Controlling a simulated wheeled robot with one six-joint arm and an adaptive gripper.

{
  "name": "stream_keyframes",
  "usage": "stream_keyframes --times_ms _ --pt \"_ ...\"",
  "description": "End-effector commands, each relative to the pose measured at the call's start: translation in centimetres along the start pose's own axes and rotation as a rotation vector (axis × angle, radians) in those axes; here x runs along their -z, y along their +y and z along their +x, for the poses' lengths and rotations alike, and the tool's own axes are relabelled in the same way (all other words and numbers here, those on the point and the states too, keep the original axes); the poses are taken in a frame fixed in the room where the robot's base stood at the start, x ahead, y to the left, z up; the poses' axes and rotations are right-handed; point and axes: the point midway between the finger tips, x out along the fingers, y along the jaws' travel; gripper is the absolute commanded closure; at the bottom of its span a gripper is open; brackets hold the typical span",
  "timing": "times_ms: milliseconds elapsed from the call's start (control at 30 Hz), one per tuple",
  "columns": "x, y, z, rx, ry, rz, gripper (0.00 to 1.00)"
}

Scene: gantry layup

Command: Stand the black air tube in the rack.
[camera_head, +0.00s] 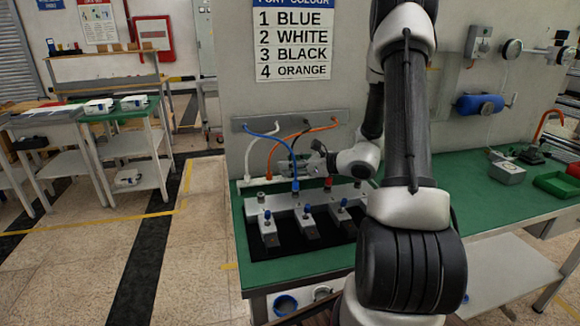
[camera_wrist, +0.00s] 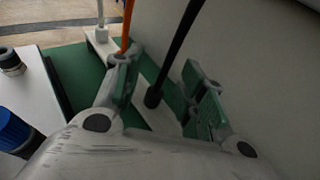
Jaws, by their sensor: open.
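The black air tube (camera_wrist: 178,45) runs down between the spread fingers of my gripper (camera_wrist: 160,84) in the wrist view. Its dark lower end meets a pale strip (camera_wrist: 146,72) over green bench top, which looks like the rack. I cannot tell how deep the end sits. In the head view the black tube (camera_head: 297,134) arcs from the wall bar, and my gripper (camera_head: 304,160) is beside the hanging tubes, partly behind my arm. The fingers are open and do not clearly touch the tube.
The orange tube (camera_wrist: 127,24) and white tube (camera_wrist: 100,12) stand close to the left finger. The blue tube (camera_head: 294,165) drops to the grey manifold (camera_head: 325,197) with blue-topped valves. The wall with the port colour sign (camera_head: 293,45) is close behind.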

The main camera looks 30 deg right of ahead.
Motion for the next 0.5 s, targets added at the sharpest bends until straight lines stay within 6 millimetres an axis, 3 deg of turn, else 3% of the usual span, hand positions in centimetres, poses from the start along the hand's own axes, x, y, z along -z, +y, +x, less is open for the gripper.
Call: stream_keyframes --times_ms 300,500 --pt "0.1 -0.1 -6.8 0.004 0.002 0.002 0.59" --pt "0.0 -0.1 -10.1 0.003 0.0 0.001 0.59"
